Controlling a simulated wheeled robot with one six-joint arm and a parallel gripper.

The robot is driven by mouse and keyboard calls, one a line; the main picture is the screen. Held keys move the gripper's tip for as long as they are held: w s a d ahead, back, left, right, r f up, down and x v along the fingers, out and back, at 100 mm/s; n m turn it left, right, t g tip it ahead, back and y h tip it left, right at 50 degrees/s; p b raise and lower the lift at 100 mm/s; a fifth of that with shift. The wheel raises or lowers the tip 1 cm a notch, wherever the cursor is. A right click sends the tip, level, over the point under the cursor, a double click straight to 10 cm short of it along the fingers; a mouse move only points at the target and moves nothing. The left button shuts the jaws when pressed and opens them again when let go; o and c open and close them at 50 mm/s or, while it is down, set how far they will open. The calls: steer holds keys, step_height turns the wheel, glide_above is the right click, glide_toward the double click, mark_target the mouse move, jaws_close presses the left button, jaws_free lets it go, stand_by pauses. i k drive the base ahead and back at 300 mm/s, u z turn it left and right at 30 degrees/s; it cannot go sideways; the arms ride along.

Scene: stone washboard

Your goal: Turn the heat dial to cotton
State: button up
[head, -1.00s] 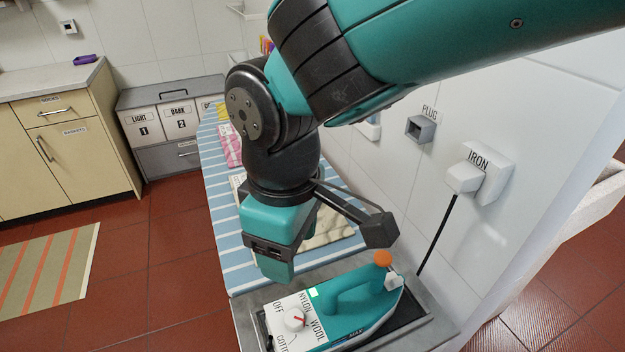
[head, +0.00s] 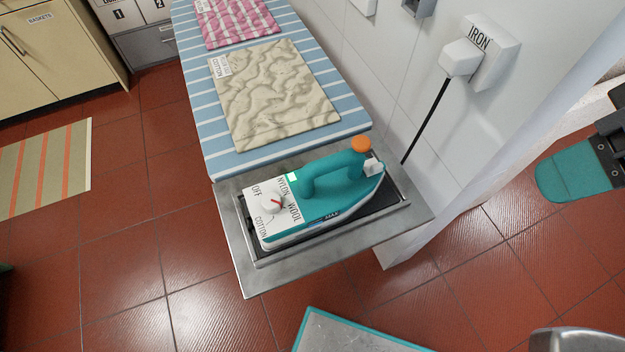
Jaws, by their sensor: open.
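The teal iron (head: 335,187) lies in a dark recess of the grey metal rest at the end of the ironing board. Its white heat dial (head: 270,203) sits on a white panel marked OFF, NYLON, WOOL and COTTON. The dial's red pointer is turned to the right, towards the NYLON and WOOL side, away from COTTON (head: 263,228); the exact setting is too small to tell. My gripper (head: 585,168) shows only in part at the right edge, open, well apart from the iron and with nothing seen in it.
A cream cloth (head: 270,95) and a pink cloth (head: 235,20) lie on the striped board (head: 225,145). A black cord runs down from the IRON plug (head: 462,58) on the white wall right of the iron.

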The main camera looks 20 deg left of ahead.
mark_target(271, 201)
steer(key=z, duration=2.5)
steer(key=k, duration=2.3)
steer(key=u, duration=2.05)
